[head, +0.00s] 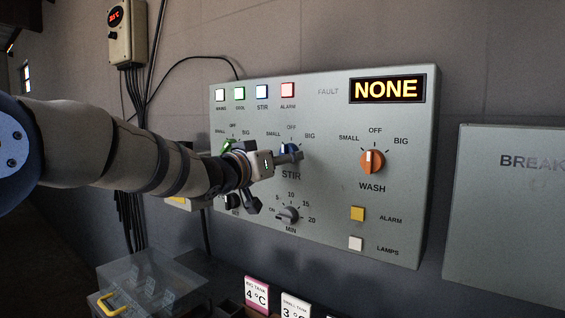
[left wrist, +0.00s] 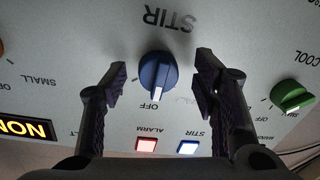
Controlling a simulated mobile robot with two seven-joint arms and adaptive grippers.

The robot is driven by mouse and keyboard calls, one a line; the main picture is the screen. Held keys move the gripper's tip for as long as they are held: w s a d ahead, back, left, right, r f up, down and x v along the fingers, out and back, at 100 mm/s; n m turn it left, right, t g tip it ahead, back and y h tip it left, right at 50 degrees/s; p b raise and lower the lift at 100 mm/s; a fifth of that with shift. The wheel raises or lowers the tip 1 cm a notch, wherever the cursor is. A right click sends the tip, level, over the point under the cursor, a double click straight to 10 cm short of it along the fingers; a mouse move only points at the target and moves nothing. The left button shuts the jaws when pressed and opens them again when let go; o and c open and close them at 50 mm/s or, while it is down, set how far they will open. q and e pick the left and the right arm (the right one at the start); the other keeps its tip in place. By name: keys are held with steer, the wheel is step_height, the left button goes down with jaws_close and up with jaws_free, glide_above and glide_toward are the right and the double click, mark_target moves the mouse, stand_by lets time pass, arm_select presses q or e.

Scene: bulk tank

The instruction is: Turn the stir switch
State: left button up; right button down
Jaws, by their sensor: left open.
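The blue stir switch (left wrist: 157,72) shows whole in the left wrist view, its white pointer mark towards OFF. In the head view the stir switch (head: 290,149) is partly hidden by my left gripper. In the left wrist view my left gripper (left wrist: 160,80) is open, with one finger on each side of the knob and a gap between each finger and it. I cannot tell how far the fingertips are from the panel face. My right gripper is not in view.
The grey control panel (head: 330,225) also has an orange wash knob (head: 371,161), a green cool knob (left wrist: 293,95), a grey minutes dial (head: 288,214) and a display reading NONE (head: 387,89). A breaker box (head: 510,215) is at right. A clear box (head: 150,285) stands below.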

arm_select(q)
steer(key=shift+w+d+r, duration=0.25)
steer(key=shift+w+r, duration=0.05)
steer(key=shift+w, duration=0.05)
steer(key=c, duration=1.2)
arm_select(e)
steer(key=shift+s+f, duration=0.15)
arm_select(q)
steer(key=shift+w+a+f+m+h+p, duration=0.1)
steer(key=shift+m+h+p, duration=0.1)
steer(key=shift+m, duration=2.35)
steer(key=shift+a+f+m+h+p, duration=0.1)
steer(key=shift+m+p, duration=0.05)
steer(key=shift+m, duration=2.4)
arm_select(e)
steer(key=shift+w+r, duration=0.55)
